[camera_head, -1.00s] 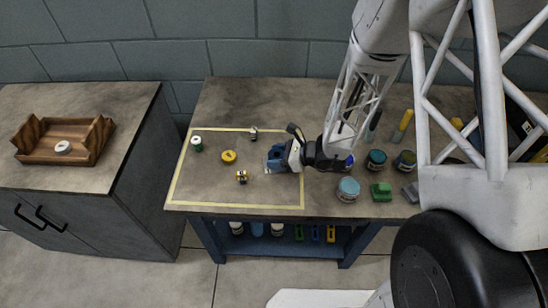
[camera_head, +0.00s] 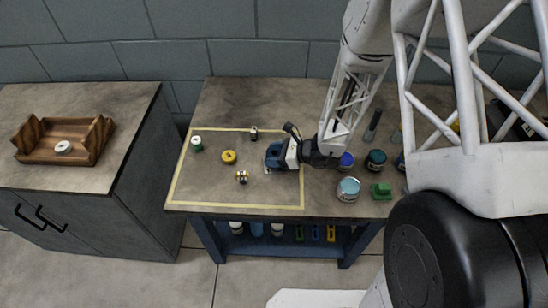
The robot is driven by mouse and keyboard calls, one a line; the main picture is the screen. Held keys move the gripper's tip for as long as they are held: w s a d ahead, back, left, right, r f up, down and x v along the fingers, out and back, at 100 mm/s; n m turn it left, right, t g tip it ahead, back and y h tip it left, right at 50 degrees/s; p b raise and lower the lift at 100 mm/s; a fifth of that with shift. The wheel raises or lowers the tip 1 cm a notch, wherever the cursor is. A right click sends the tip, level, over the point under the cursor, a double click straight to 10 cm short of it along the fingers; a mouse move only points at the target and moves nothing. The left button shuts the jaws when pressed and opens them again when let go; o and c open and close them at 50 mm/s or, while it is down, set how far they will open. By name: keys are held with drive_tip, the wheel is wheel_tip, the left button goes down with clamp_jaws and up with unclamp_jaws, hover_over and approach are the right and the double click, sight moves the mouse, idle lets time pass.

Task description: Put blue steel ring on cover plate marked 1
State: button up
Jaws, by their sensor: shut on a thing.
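My gripper (camera_head: 274,157) is over the right part of the yellow-outlined area on the bench, with its fingertips low towards the bench top. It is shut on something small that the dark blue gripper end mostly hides. I take this for the blue steel ring, but its outline cannot be made out. A thin pale edge (camera_head: 267,170) shows just below the fingertips. It may be the cover plate, but any mark on it is too small to read. I cannot tell whether the held thing touches it.
A green-and-white spool (camera_head: 196,144), a yellow ring (camera_head: 229,157), a yellow-black part (camera_head: 242,177) and a small dark-and-white part (camera_head: 254,133) stand left of my gripper. A wooden tray (camera_head: 90,157) is on the left cabinet.

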drive_tip(key=shift+f, duration=0.8)
drive_tip(key=shift+f, duration=0.15)
drive_tip(key=o, duration=1.5)
drive_tip(key=shift+o, duration=0.2)
drive_tip(key=shift+d, duration=0.1)
drive_tip(key=shift+v, duration=5.95)
